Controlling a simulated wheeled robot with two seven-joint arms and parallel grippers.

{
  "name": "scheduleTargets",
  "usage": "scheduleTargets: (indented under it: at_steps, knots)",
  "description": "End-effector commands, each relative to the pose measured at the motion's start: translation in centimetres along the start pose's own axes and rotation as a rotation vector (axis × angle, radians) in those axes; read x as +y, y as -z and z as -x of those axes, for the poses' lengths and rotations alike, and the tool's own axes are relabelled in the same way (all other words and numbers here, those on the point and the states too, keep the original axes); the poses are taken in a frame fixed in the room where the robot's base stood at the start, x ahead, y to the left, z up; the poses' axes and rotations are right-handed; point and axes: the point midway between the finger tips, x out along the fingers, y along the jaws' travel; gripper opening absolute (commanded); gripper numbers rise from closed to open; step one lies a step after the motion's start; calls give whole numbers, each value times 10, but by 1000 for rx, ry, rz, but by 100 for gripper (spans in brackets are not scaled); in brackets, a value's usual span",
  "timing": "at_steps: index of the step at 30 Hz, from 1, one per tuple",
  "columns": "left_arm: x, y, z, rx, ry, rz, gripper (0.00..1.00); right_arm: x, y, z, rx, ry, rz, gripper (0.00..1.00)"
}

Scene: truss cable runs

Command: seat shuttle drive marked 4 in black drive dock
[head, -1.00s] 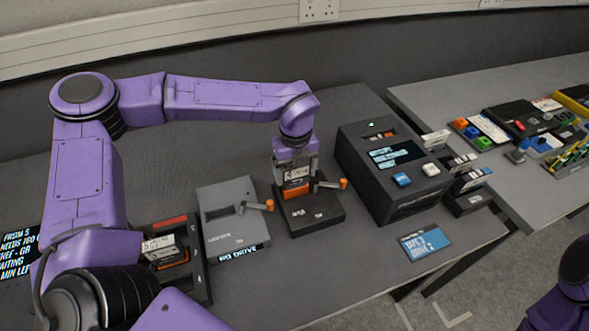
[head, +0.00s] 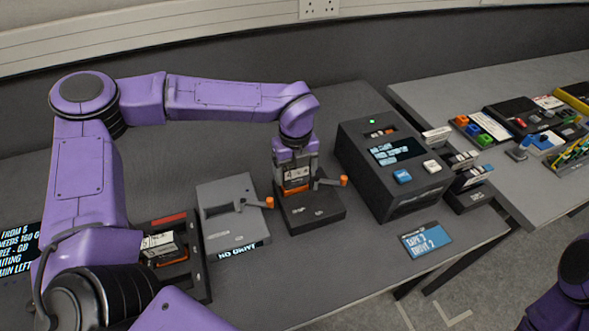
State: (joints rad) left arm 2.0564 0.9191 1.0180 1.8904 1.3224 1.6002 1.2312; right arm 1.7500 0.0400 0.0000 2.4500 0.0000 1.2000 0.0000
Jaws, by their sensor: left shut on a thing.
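My left gripper (head: 297,172) points down over the black drive dock (head: 320,212). It is shut on the shuttle drive (head: 296,187), which has a white label and an orange lower part. The drive stands upright at the dock's slot; its lower end is hidden, so I cannot tell how deep it sits. The mark on its label is too small to read for certain. The dock's lever with an orange knob (head: 342,181) sticks out to the right. My right gripper is out of view; only part of my right arm shows at the lower right.
A grey dock (head: 232,230) with an orange-knobbed lever and a "NO DRIVE" display stands left. Further left, a dark tray (head: 196,275) holds another drive. A black machine (head: 390,205) with a lit screen stands right. A blue card (head: 427,241) lies in front of it.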

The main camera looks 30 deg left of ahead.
Motion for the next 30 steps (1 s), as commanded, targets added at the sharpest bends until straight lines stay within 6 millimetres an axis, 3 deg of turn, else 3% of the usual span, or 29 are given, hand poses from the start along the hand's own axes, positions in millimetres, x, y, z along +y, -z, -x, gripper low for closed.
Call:
scheduleTargets:
  at_steps: [23, 24, 25, 30]
  knots:
    - [0, 0, -10, 0, 0, 0, 36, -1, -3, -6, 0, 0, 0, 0]
    - [0, 0, -10, 0, 1, 0, 89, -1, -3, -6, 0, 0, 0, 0]
    - [0, 0, -11, 0, 1, 0, 98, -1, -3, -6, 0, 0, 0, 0]
    - [0, 0, -11, 0, 0, 0, 100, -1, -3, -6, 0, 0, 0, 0]
